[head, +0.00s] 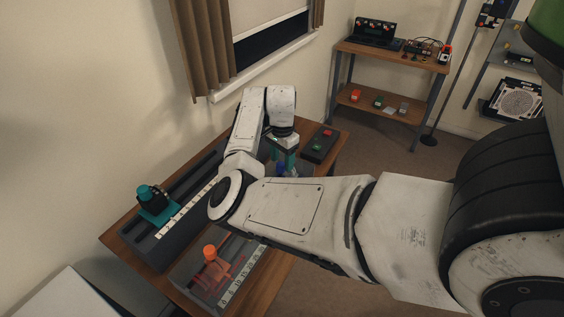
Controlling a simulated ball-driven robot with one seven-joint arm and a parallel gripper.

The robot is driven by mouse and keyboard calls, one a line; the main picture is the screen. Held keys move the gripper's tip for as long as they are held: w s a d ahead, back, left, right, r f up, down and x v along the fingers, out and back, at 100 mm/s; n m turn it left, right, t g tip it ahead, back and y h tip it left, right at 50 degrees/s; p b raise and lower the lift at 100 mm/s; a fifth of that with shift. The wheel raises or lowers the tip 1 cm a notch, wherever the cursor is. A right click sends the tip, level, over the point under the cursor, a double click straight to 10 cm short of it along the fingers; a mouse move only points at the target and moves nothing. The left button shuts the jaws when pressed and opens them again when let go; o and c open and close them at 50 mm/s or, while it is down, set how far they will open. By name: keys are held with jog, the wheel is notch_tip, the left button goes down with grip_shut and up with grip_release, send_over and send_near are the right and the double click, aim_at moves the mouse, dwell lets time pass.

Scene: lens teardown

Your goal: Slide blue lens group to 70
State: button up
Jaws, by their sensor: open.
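The blue lens group (281,168) shows as a small patch of blue low on the far part of the bench, just below my gripper. My arm hides much of it and the part of the scale beside it, so I cannot read its position or find the 70 mark. My gripper (285,158) points down close above or around the blue part. It is open; I cannot tell whether its fingers touch the blue part.
A teal holder with a black part (155,203) sits on the long dark left rail. An orange-knobbed slider (211,256) stands on the near rail beside a numbered white scale (240,277). A dark box with red and green buttons (319,146) lies at the bench's far end.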

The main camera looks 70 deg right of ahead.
notch_tip(320, 180, up, 9)
jog(key=b, duration=0.1)
jog(key=shift+r, duration=0.15)
dwell(0.7)
